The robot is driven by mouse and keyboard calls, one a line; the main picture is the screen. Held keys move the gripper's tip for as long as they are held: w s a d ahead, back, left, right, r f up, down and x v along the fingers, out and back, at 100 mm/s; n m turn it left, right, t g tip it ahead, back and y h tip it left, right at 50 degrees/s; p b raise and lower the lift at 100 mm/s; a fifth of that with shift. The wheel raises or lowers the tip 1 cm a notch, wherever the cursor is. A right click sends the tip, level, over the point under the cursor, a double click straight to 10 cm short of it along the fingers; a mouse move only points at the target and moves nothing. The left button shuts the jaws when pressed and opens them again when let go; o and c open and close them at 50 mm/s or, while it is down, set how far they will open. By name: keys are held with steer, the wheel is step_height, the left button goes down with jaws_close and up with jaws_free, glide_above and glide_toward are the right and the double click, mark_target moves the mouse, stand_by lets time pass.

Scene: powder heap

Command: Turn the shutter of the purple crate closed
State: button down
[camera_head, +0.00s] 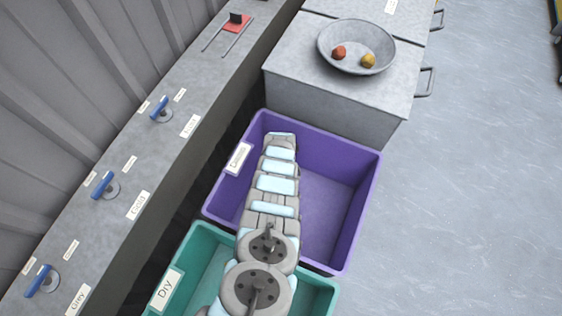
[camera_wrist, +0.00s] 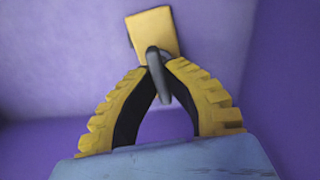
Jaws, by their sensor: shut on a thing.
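The purple crate (camera_head: 335,212) stands below the grey cabinet in the head view, with my arm reaching over it. In the wrist view a yellow plate (camera_wrist: 152,28), which looks like the shutter, stands out against a purple surface (camera_wrist: 60,60). A dark grey handle (camera_wrist: 157,82) hangs in front of the plate's lower end. My gripper (camera_wrist: 159,66) has its yellow ribbed fingers closed on this handle near its top. In the head view my gripper and the shutter are hidden by my arm.
A teal crate (camera_head: 320,296) sits in front of the purple one. Behind is a grey cabinet (camera_head: 340,105) with a bowl (camera_head: 335,40) holding a red and a yellow ball. A ledge (camera_head: 165,150) with blue-handled levers runs along the left. The floor (camera_head: 470,200) at right is clear.

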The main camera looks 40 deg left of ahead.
steer(key=n, duration=0.2)
steer(key=shift+d+f+n, duration=0.1)
steer(key=shift+n, duration=0.3)
steer(key=shift+n+b, duration=0.8)
steer(key=shift+n, duration=1.4)
steer(key=c, duration=1.1)
jaws_free()
steer(key=shift+r, duration=0.2)
